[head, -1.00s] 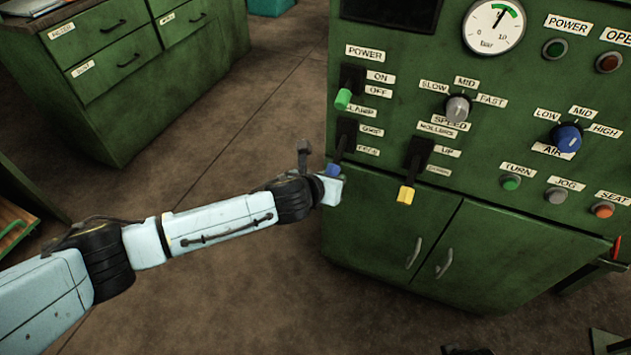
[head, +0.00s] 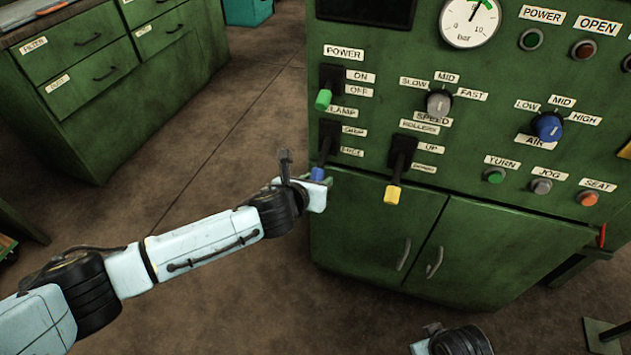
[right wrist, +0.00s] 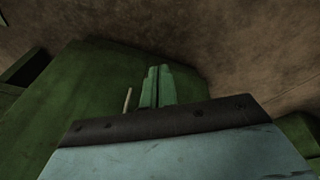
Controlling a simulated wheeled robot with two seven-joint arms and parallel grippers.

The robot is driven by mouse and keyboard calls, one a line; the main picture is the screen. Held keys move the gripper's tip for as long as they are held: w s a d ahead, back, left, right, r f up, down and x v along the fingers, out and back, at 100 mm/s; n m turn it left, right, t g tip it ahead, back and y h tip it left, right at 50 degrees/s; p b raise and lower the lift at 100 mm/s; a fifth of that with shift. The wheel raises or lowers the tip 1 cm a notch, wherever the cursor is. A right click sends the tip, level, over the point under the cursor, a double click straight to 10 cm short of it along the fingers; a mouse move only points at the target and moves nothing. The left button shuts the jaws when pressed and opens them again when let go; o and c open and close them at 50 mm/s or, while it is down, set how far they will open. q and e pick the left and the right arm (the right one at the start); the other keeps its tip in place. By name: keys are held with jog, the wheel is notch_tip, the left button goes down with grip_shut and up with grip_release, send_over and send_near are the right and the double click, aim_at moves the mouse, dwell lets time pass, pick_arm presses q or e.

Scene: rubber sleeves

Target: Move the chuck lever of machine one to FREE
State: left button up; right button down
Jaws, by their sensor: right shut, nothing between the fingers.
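A black lever with a blue end (head: 317,173) hangs down on the green machine panel, below the POWER lever. Small labels stand beside its slot; the upper seems to read GRIP, the lower is too small to be sure of. The blue end is low, near or below the lower label. My left gripper (head: 323,181) is right at the blue end; its fingers are mostly hidden, so I cannot tell whether they touch or hold it. My right gripper (right wrist: 157,85) is shut and empty in the right wrist view, in front of a green surface.
A green-ended POWER lever (head: 324,98) is above and a yellow-ended ROLLERS lever (head: 393,193) is close to the right. Knobs and buttons fill the panel's right side. Cabinet doors (head: 380,230) are below. A green drawer cabinet (head: 110,80) stands left; bare floor lies between.

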pick_arm(q)
jog(key=shift+o, duration=1.4)
jog(key=shift+s+a, duration=0.1)
jog(key=shift+s, duration=0.1)
jog(key=p+v, duration=0.5)
jog(key=v, duration=0.8)
pick_arm(e)
jog(key=s+d+f+g, duration=0.1)
jog(key=s+d+f, duration=0.3)
jog(key=s+f, duration=0.5)
jog(key=shift+f, duration=0.95)
jog(key=shift+s, duration=0.1)
